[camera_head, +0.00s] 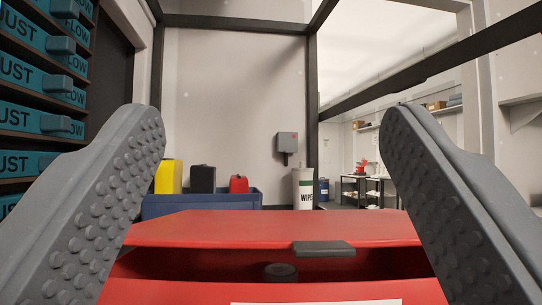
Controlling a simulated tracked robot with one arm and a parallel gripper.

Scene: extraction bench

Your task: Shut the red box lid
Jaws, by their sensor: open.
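The red box (200,292) is right in front of me at the bottom of the view. Its red lid (220,228) is raised a little, with a dark gap between the lid and the box front. A grey handle (323,249) sits on the lid's front edge. A dark round knob (280,272) shows in the gap below it. My gripper (268,125) is open, with its two studded grey fingers wide apart on either side of the lid. Nothing is between the fingertips. The box's lower part is cut off by the frame.
Behind the box stand a blue bin (205,203) with yellow, black and red containers, and a white wipes tub (303,188). Teal drawers (38,122) line the left side. A grey box (287,143) hangs on the back wall. Dark frame bars cross above.

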